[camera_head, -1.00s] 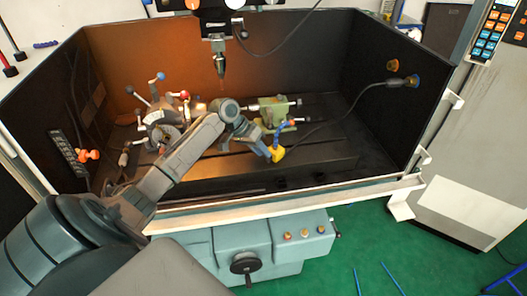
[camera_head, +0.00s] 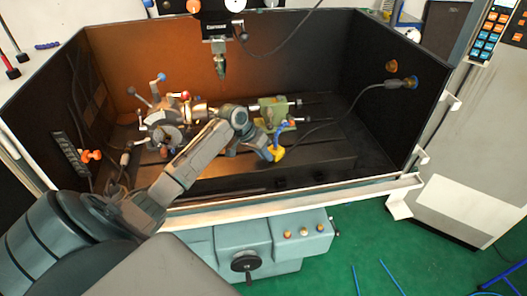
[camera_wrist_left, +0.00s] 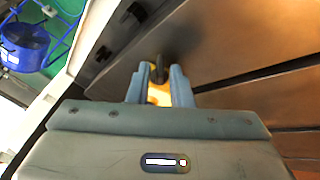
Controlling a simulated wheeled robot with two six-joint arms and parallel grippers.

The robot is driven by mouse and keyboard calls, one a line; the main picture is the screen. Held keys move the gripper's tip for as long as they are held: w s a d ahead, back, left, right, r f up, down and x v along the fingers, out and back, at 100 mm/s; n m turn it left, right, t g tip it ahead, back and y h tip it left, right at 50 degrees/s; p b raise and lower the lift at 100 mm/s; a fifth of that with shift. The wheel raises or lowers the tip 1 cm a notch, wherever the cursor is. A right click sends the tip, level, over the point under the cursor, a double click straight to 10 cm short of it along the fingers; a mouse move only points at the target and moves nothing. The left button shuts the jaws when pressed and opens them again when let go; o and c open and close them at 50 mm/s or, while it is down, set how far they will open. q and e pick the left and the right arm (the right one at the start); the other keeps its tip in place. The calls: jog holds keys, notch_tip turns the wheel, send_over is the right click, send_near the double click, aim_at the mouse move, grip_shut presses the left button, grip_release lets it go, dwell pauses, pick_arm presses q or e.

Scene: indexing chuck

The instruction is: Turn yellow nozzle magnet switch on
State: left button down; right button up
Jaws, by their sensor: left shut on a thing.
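The yellow nozzle magnet base (camera_head: 279,154) sits at the front of the dark machine table, with a blue segmented hose (camera_head: 281,132) rising from it. My left gripper (camera_head: 270,153) reaches it from the left, and its fingers are at the yellow base. In the left wrist view, my left gripper (camera_wrist_left: 160,88) is shut on a yellow part (camera_wrist_left: 160,95) between its two grey fingers. A dark rounded piece (camera_wrist_left: 158,68) shows just beyond the fingertips. The switch's position cannot be made out. My right gripper is not in view.
The indexing chuck (camera_head: 165,132) with ball-ended handles stands behind my left arm. A green tailstock (camera_head: 272,108) stands behind the nozzle. A spindle (camera_head: 219,62) hangs above. The enclosure's white front rim (camera_head: 330,190) runs below my arm. A black cable crosses the table to the right.

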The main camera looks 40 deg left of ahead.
pick_arm(q)
jog(key=shift+d+r+m+y+p, duration=0.25)
jog(key=shift+d+m+y+p, duration=0.1)
jog(key=shift+y+p, duration=0.8)
jog(key=shift+d+f+y+p, duration=0.1)
jog(key=shift+f+y+p, duration=0.05)
jog(key=shift+y+p, duration=0.45)
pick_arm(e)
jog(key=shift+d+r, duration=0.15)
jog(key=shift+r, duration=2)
pick_arm(q)
jog(key=c, duration=1.6)
grip_release()
jog(key=shift+o, duration=0.2)
